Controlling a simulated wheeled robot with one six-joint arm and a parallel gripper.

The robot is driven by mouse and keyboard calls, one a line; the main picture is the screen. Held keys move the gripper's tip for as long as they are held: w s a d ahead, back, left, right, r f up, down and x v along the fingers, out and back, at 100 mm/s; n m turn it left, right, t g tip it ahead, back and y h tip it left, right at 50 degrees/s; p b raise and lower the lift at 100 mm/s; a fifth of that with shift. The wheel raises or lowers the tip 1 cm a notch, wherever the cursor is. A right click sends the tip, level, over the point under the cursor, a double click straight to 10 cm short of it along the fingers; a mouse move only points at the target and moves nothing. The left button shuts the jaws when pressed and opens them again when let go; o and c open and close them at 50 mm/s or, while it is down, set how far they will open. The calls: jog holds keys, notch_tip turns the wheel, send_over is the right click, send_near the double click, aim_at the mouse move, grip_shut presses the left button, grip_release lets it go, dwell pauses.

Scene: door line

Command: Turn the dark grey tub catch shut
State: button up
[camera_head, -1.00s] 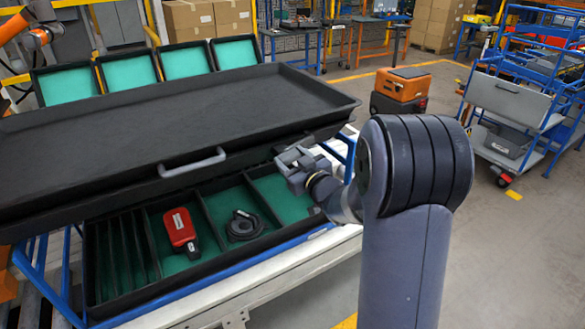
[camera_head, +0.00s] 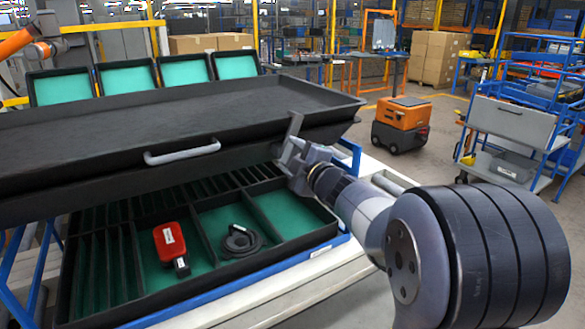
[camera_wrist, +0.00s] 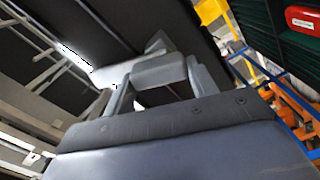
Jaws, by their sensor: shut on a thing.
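The large black tub (camera_head: 90,125) lies across the left, with a pale handle (camera_head: 182,152) on its front side. My gripper (camera_head: 293,152) is at the tub's right front corner. It is shut on a grey piece that I take to be the tub catch (camera_head: 295,124); part of it stands up beside the tub's rim. In the wrist view the catch (camera_wrist: 150,70) lies between the two fingers, close against the dark tub side. The fingers hide part of the catch, and I cannot tell whether it is fully turned.
Below the tub is an open tray (camera_head: 330,228) with green compartments, holding a red tool (camera_head: 171,243) and a coiled black cable (camera_head: 241,240). Several green-lined bins (camera_head: 125,78) stand behind. An orange and black machine (camera_head: 401,125) and a blue cart (camera_head: 512,120) stand on the floor to the right.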

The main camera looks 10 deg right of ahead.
jog(key=n+b, duration=0.1)
jog(key=n, duration=0.1)
jog(key=n+b, duration=0.2)
jog(key=shift+f+n, duration=0.2)
jog(key=shift+n, duration=0.1)
dwell(0.5)
jog(key=o, duration=1.4)
jog(key=shift+r, duration=0.1)
jog(key=v, duration=1)
jog(key=shift+s, duration=0.4)
jog(key=x, duration=1)
jog(key=shift+w, duration=0.4)
